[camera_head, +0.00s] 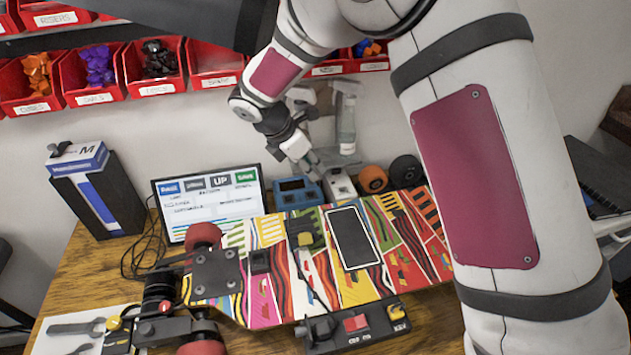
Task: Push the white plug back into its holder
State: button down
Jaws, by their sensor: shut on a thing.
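My gripper (318,172) reaches down behind the far edge of the skateboard, between a small blue box and an orange round thing. Its fingers are shut on a small pale piece, which looks like the white plug and is mostly hidden by the fingers. A small white block (342,186), which may be the holder, stands right at the fingertips. I cannot tell how far the plug sits in it.
The colourful skateboard (270,235) lies across the wooden table (92,265), with a dark phone-like slab (352,238) on it. The blue box (297,193), orange round thing (373,179) and black round thing (405,171) stand close by. A monitor (208,202) and red bins (92,76) are left.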

jog(key=shift+w+a+f+b, duration=0.1)
jog(key=shift+w+f+b, duration=0.2)
jog(key=shift+f, duration=0.6)
jog(key=shift+w+a+f+b, duration=0.15)
jog(key=shift+f+b, duration=0.25)
jog(key=shift+f, duration=0.55)
jog(key=shift+w+f+b, duration=0.2)
jog(key=shift+f+b, duration=0.15)
jog(key=shift+f, duration=0.55)
jog(key=shift+f+b, duration=0.7)
jog(key=shift+f, duration=0.3)
dwell(1.4)
jog(key=c, duration=1.1)
grip_release()
jog(key=shift+r, duration=0.15)
jog(key=shift+r, duration=0.35)
